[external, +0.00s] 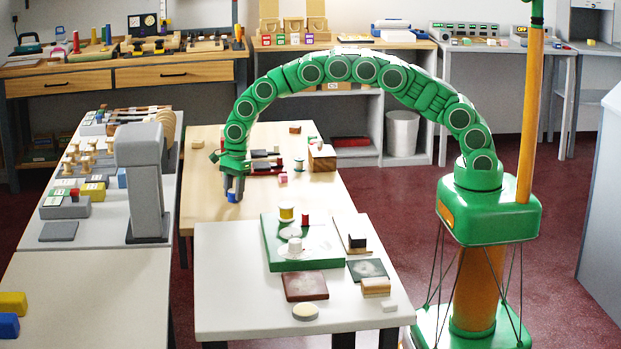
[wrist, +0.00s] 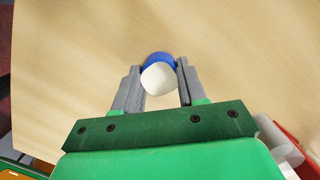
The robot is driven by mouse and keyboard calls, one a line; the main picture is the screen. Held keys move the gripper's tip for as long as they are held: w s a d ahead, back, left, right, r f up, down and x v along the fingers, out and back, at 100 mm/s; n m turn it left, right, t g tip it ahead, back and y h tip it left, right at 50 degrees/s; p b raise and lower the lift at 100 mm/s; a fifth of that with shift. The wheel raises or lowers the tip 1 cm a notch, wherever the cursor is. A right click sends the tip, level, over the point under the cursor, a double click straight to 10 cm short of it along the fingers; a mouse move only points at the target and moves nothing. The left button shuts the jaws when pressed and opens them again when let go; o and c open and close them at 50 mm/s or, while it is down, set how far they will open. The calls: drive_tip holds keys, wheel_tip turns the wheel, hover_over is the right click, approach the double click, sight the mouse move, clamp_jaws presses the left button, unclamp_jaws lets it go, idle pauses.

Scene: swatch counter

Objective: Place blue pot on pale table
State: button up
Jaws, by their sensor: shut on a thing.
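The blue pot (wrist: 157,57) shows in the wrist view with a rounded cream part at its near side. My gripper (wrist: 158,80) has one grey finger on each side of it and is shut on it. In the external view the pot (external: 232,196) is a small blue patch, mostly hidden by my gripper (external: 234,186). It is over the left part of the pale wood table (external: 205,150); I cannot tell whether it touches the surface. A white-topped table (external: 225,290) stands nearer the camera.
A green board (external: 290,264) with spools lies on the white-topped table, with a brown tile (external: 305,286) nearby. A grey post (external: 143,190) stands on the counter at left. A wooden block (external: 322,158) and small items lie right of my gripper. Bare wood surrounds the pot.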

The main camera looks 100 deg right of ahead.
drive_tip(key=shift+f, duration=0.1)
drive_tip(key=o, duration=1.1)
